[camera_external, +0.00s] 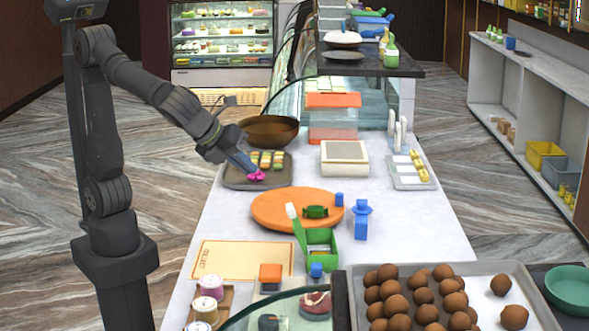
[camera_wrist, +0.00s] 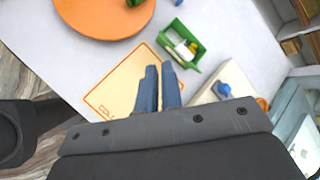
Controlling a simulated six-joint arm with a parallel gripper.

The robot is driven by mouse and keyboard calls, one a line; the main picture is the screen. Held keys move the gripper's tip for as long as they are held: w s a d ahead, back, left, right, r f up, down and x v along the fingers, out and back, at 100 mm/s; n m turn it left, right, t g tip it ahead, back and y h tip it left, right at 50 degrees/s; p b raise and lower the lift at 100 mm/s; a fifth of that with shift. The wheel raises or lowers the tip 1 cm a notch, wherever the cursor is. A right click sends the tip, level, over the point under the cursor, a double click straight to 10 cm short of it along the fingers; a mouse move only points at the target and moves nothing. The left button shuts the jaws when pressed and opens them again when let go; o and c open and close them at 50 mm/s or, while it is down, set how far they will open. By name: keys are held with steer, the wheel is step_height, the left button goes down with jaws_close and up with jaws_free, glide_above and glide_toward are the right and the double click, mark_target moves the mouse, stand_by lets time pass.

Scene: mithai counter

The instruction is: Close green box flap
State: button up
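The green box (camera_external: 322,242) stands on the white counter, just in front of the round orange board. A green flap (camera_external: 299,234) stands raised at its left side, with a white piece at its upper end. In the wrist view the green box (camera_wrist: 180,46) is seen from above, with white and yellow contents inside. My gripper (camera_external: 254,173) is over the dark tray, behind and left of the box and apart from it. In the wrist view my gripper (camera_wrist: 160,70) shows two blue fingers close together with a narrow gap. I see nothing held between them.
The round orange board (camera_external: 270,209) carries a green item (camera_external: 316,212). A blue item (camera_external: 361,220) stands right of the box. An orange-edged card (camera_external: 240,261) lies to its left. A tray (camera_external: 538,307) of brown balls is at front right.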

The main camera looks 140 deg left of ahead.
steer(key=s+d+f+m+t, duration=0.1)
steer(key=d+f+m+t, duration=0.1)
steer(key=m, duration=0.2)
steer(key=s+d+f+m+t+y, duration=0.1)
steer(key=d+f+m+t, duration=0.1)
steer(key=f+m, duration=0.1)
steer(key=s+d+f+m+t+y, duration=0.1)
steer(key=d+f+m, duration=0.1)
steer(key=m, duration=0.2)
steer(key=shift+s+d+f+m+t, duration=0.15)
steer(key=shift+d+m+t, duration=0.05)
steer(key=shift+m+t, duration=0.2)
jaws_close()
glide_toward(297, 224)
steer(key=shift+w+a+m, duration=0.3)
steer(key=shift+w+a, duration=0.65)
steer(key=shift+a, duration=0.35)
